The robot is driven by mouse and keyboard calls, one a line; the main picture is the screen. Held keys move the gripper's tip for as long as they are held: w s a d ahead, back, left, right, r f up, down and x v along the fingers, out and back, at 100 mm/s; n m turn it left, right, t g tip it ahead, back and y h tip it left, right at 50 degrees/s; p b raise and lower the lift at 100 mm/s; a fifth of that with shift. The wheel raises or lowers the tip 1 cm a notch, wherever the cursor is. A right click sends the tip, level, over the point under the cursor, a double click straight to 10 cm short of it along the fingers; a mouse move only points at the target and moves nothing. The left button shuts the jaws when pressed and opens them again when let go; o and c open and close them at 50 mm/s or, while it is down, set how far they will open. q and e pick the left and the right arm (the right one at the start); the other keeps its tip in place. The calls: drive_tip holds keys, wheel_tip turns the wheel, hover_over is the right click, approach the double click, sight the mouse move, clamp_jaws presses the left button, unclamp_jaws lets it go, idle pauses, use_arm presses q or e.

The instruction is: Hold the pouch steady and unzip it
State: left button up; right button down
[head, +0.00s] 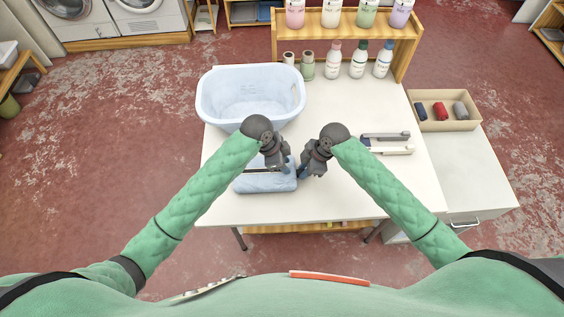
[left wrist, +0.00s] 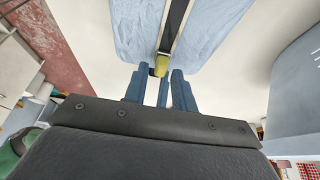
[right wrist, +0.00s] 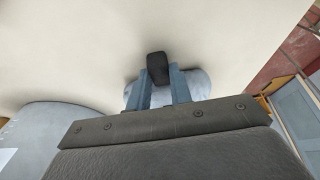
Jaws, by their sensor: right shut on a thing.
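The light blue pouch (head: 265,184) lies on the white table, with a dark zipper strip (left wrist: 174,25) along its top. A yellow-green piece (left wrist: 161,64) sits at the near end of the strip in the left wrist view. My left gripper (head: 287,174) is above the pouch's right end; its fingers (left wrist: 158,80) stand apart around the strip's end. My right gripper (head: 303,174) is just right of the pouch, shut on a small dark piece (right wrist: 157,66). I cannot tell whether this piece belongs to the pouch. Pale blue cloth shows behind its fingers.
A pale blue basin (head: 250,95) stands behind the pouch. A white and grey tool (head: 387,142) lies to the right. Bottles stand before and on a wooden shelf (head: 345,20) at the back. A tray (head: 445,122) of rolls is on the right. The front right tabletop is clear.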

use_arm(q)
drive_tip(key=shift+o, duration=0.4)
drive_tip(key=shift+a, duration=0.1)
drive_tip(key=shift+a+r, duration=0.1)
drive_tip(key=shift+r, duration=0.1)
drive_tip(key=v, duration=1.1)
drive_tip(key=shift+r, duration=0.25)
use_arm(e)
drive_tip(key=c, duration=1.2)
unclamp_jaws()
